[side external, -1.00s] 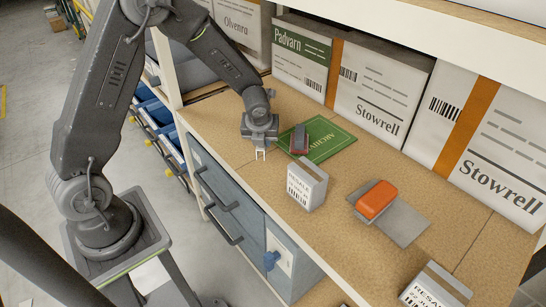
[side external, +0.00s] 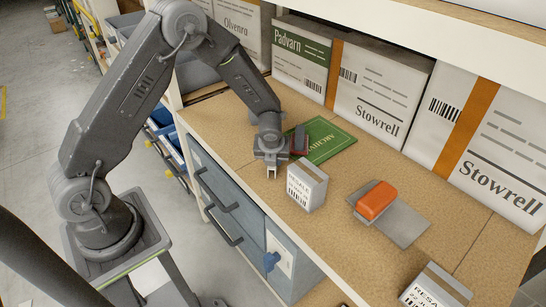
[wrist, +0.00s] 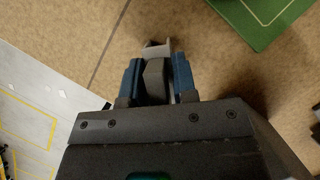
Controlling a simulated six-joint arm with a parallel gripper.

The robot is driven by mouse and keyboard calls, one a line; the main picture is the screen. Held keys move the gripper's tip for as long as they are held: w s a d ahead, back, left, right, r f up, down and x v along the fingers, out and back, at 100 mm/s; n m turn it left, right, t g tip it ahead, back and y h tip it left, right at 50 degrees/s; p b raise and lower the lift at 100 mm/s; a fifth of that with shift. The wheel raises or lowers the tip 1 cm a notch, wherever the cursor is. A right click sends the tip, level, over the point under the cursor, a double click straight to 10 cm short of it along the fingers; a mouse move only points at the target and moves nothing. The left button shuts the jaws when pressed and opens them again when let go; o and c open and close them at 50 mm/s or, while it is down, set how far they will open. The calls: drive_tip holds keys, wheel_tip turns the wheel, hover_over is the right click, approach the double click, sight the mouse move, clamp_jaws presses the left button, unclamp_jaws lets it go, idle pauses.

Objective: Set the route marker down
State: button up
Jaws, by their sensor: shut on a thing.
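My gripper (side external: 272,172) is over the wooden shelf board, left of the small white box and in front of the green mat. In the wrist view its two blue fingers (wrist: 156,80) are shut on a small dark grey piece with a lighter grey plate, which I take as the route marker (wrist: 154,78). Most of the marker is hidden by the fingers and the wrist. In the side view only small pale tips show below the gripper, close above the board; I cannot tell whether they touch it.
A green mat (side external: 332,141) bears a red and grey object (side external: 299,140) beside my gripper. A white box (side external: 306,187) stands close on the right. An orange block (side external: 376,200) rests on a grey plate (side external: 407,222). Large cartons (side external: 378,92) line the back.

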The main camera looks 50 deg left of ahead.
drive_tip(key=o, duration=0.9)
drive_tip(key=shift+s+d+r, duration=0.1)
drive_tip(key=shift+r, duration=0.45)
drive_tip(key=s+d+r+n, duration=0.2)
drive_tip(key=s+r+n, duration=0.2)
drive_tip(key=r, duration=0.5)
drive_tip(key=s+d+r+n, duration=0.2)
drive_tip(key=s+r+n, duration=0.2)
drive_tip(key=r, duration=0.6)
drive_tip(key=shift+s+d+r+n+t+h, duration=0.55)
drive_tip(key=shift+s+r+n, duration=1)
drive_tip(key=shift+s+n, duration=1.45)
drive_tip(key=shift+s+d+r+n+t+h, duration=0.25)
drive_tip(key=shift+s+d+r+n+h, duration=0.45)
drive_tip(key=shift+s+r+n, duration=1.6)
drive_tip(key=shift+s+d+r+n+t+h, duration=0.4)
drive_tip(key=shift+s+d+r+n, duration=0.45)
drive_tip(key=shift+s+n, duration=2.85)
